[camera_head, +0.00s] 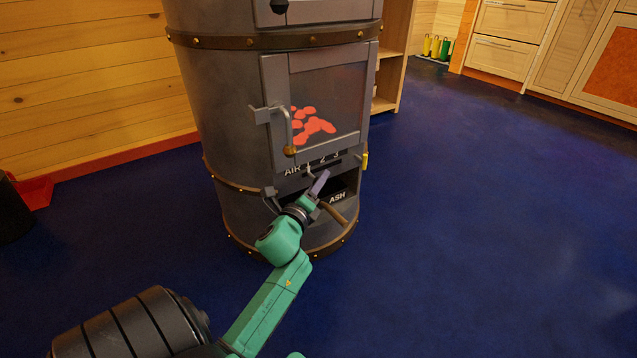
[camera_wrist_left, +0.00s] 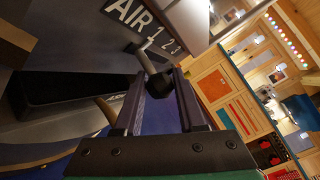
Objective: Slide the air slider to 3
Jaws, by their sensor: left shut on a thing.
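The grey cylindrical stove (camera_head: 225,125) has a label plate (camera_head: 329,160) reading AIR with 1, 2 and 3 in the head view. The air slider is a bent metal stem with a dark knob (camera_wrist_left: 157,86) in the left wrist view. Its stem (camera_head: 309,172) shows just below the plate, near the 1. My left gripper (camera_head: 322,180), at the end of the green arm, is shut on the slider's knob, with one finger on each side of it (camera_wrist_left: 165,88). In the head view the gripper hides the knob. My right gripper is not in view.
Just below the slider is the dark ASH opening (camera_head: 350,186) with a brown handle (camera_head: 333,213) in front. The glass fire door (camera_head: 325,95) with its latch handle (camera_head: 288,130) is above. The blue floor (camera_head: 480,230) to the right is clear.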

